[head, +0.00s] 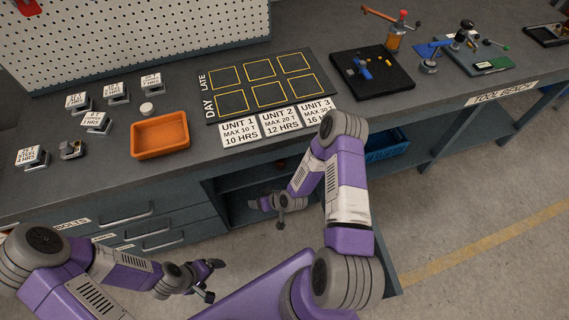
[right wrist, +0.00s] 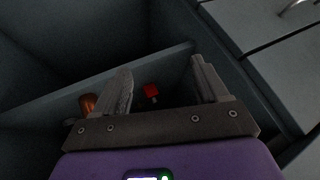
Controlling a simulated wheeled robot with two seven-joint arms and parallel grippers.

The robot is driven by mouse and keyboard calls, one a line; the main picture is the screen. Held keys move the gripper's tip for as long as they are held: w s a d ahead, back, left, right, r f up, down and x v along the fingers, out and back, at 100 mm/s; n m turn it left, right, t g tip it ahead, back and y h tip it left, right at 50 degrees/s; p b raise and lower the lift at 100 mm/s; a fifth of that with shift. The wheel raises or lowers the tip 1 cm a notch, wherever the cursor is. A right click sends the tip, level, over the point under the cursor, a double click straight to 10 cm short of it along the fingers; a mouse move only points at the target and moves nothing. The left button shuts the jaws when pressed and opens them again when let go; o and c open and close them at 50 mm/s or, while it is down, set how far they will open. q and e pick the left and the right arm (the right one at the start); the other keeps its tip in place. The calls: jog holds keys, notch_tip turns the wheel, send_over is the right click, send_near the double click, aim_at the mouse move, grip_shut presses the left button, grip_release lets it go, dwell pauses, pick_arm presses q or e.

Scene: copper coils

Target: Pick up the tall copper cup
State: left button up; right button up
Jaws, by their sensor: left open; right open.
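A copper-coloured object (right wrist: 88,104) shows partly behind the left finger in the right wrist view. Its full shape is hidden, so I cannot tell whether it is the tall copper cup. A small brownish thing (head: 281,165) shows dimly inside the open shelf space under the bench. My right gripper (right wrist: 160,64) is open and empty, over the dark compartment; in the head view it is in front of the shelf opening (head: 280,208). My left gripper (head: 212,280) is open and empty, low in front of the drawers.
A red object (right wrist: 151,92) lies beyond my right fingers. Compartment walls (right wrist: 60,108) stand close around that gripper. An orange tray (head: 160,150), labelled cards and a yellow-lined board (head: 240,118) are on the bench top. A blue bin (head: 386,145) sits under the bench.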

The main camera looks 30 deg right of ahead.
jog(key=w+d+f+t+h+b, duration=0.1)
jog(key=w+d+f+t, duration=0.15)
jog(key=d, duration=0.25)
jog(key=w+d+f+t+h+b, duration=0.1)
jog(key=w+d+f+t, duration=0.15)
jog(key=d, duration=0.25)
jog(key=n+t+h, duration=0.1)
jog(key=t, duration=0.1)
send_near(283, 165)
jog(key=w+a, duration=0.1)
jog(key=w, duration=0.2)
jog(key=b+x, duration=0.1)
jog(key=x, duration=0.1)
jog(key=b+x, duration=0.1)
jog(key=x, duration=0.2)
jog(key=f+b+x, duration=0.1)
jog(key=b+x, duration=0.1)
jog(key=shift+w+d+f, duration=0.15)
jog(key=shift+d, duration=0.15)
jog(key=c, duration=1.2)
jog(key=shift+o, duration=0.2)
